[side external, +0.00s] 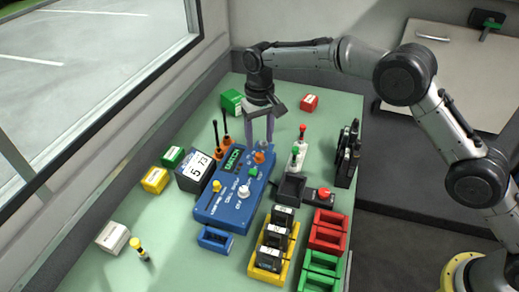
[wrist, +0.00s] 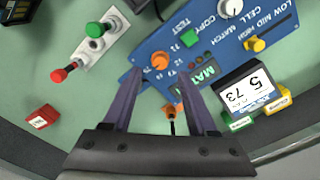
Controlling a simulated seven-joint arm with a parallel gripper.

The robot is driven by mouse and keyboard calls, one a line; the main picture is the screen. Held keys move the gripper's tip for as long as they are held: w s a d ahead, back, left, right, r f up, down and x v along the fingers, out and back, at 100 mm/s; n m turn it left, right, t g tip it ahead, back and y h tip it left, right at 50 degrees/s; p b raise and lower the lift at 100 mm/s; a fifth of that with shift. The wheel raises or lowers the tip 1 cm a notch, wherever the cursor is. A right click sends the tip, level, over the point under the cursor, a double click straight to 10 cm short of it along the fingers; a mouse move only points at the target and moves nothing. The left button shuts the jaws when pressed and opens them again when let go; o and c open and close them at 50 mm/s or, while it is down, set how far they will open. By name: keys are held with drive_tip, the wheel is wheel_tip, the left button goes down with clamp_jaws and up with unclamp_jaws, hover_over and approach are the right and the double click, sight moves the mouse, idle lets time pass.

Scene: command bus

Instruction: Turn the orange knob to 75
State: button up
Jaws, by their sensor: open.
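The blue panel (side external: 225,206) lies on the green table and carries the orange knob (side external: 260,157) near its far right corner. In the wrist view the orange knob (wrist: 160,60) sits just beyond and between my fingertips, with small scale marks around it, too small to read. My gripper (side external: 259,143) points down above the knob, its two purple fingers apart. In the wrist view my gripper (wrist: 160,77) is open and empty, and I cannot tell whether a finger touches the knob. A green MATCH display (side external: 232,159) is beside the knob.
The panel also has a green button (side external: 253,171), a white knob (side external: 243,191) and a yellow slider (side external: 216,186). A red-and-green control block (side external: 298,157) stands right.

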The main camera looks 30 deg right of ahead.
sight(260, 154)
drive_tip(key=shift+f, duration=2.5)
clamp_jaws()
